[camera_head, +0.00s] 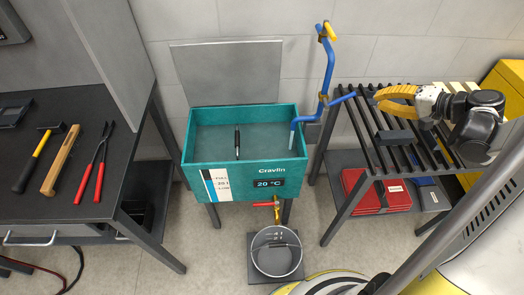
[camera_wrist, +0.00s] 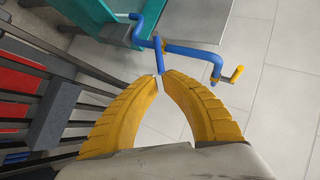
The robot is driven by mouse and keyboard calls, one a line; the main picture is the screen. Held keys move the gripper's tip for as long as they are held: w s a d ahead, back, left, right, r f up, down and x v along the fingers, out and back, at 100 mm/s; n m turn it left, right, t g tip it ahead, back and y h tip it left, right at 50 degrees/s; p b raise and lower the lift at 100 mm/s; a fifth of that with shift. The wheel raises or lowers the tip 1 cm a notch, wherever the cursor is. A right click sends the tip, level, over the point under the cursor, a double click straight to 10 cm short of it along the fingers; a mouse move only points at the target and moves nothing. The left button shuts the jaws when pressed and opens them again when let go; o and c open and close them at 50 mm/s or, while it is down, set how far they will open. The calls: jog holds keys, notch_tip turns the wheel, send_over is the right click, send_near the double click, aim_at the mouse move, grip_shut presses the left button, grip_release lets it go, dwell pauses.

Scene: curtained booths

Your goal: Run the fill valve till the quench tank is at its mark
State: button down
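The quench tank (camera_head: 185,150) is a teal open box with a "20 °C" display and a white level scale (camera_head: 217,184) at its front left. The liquid level against the scale is too small to read. A blue fill pipe (camera_head: 326,70) rises at its right, with a yellow handle (camera_head: 331,32) on top, a blue side lever (camera_head: 343,98) and a spout over the tank. The wrist view shows the pipe (camera_wrist: 190,51), yellow handle (camera_wrist: 237,74) and tank (camera_wrist: 120,22). My gripper (camera_head: 377,100) has its yellow fingertips nearly together (camera_wrist: 161,75), empty, right of the lever end, apart from it.
A red drain tap (camera_head: 263,204) sits above a metal bucket (camera_head: 277,268). A slatted rack (camera_head: 355,130) with red boxes below lies under my arm. A dark bench (camera_head: 90,205) with a hammer, a wooden tool and red-handled tongs stands left. A grey lid (camera_head: 225,72) stands behind the tank.

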jog(key=w+a+f+n+g+h+p, duration=0.25)
jog(key=a+n+g+h+p, duration=0.2)
jog(key=a+g, duration=0.4)
jog(key=w+a+r+n+t+h+p, duration=0.1)
jog(key=w+a+r+n+h+p, duration=0.15)
jog(key=r+h, duration=0.25)
jog(key=w+a+r+n+h+p, duration=0.1)
jog(key=a+r+h, duration=0.25)
jog(key=r, duration=0.25)
jog(key=shift+h, duration=0.3)
jog(key=b+x, duration=0.5)
jog(key=x, duration=0.9)
jog(key=shift+s+d, duration=0.15)
jog(key=shift+d, duration=0.1)
jog(key=shift+d+f, duration=0.15)
